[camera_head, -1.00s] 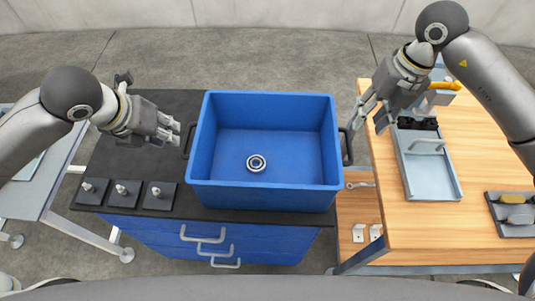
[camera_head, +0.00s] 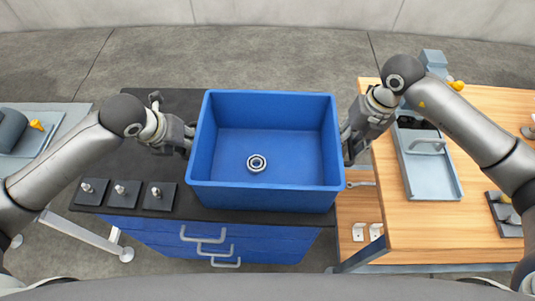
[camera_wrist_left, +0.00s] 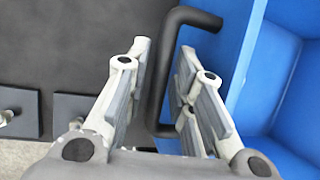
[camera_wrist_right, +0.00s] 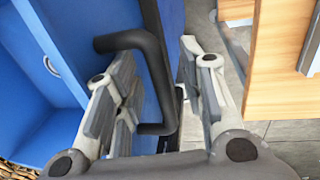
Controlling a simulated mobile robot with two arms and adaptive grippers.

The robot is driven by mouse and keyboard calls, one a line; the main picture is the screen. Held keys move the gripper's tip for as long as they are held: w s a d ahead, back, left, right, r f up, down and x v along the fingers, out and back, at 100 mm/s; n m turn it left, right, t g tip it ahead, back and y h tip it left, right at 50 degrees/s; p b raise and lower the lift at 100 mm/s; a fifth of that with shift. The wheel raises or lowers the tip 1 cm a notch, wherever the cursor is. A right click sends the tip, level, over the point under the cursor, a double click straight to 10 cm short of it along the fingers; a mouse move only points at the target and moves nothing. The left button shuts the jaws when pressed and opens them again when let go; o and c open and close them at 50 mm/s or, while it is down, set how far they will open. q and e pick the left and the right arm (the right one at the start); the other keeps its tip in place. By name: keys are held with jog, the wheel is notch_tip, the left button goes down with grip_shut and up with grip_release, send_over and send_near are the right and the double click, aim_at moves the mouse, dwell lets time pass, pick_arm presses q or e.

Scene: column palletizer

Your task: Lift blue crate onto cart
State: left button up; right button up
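The blue crate (camera_head: 262,199) sits on the black top of a blue drawer cabinet, with a bearing ring (camera_head: 257,163) inside it. My left gripper (camera_head: 188,141) is at the crate's left side. In the left wrist view its open fingers (camera_wrist_left: 163,95) stand on either side of the black left handle (camera_wrist_left: 165,75). My right gripper (camera_head: 347,147) is at the crate's right side. In the right wrist view its open fingers (camera_wrist_right: 157,95) straddle the black right handle (camera_wrist_right: 158,62). Neither gripper visibly clamps its handle. I cannot identify the cart for certain.
Several black blocks with pegs (camera_head: 121,194) lie at the cabinet's front left. A wooden table (camera_head: 425,225) with a grey tray (camera_head: 430,174) stands on the right. A grey surface (camera_head: 70,118) is at the left. The floor behind the cabinet is clear.

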pick_arm(q)
jog(key=shift+c, duration=0.5)
pick_arm(e)
jog(key=shift+c, duration=0.4)
pick_arm(q)
grip_shut()
pick_arm(e)
jog(key=c, duration=0.5)
grip_shut()
pick_arm(q)
jog(key=shift+w+r, duration=0.1)
jog(key=shift+r, duration=0.1)
pick_arm(e)
jog(key=shift+w+r, duration=0.1)
jog(key=shift+r, duration=0.1)
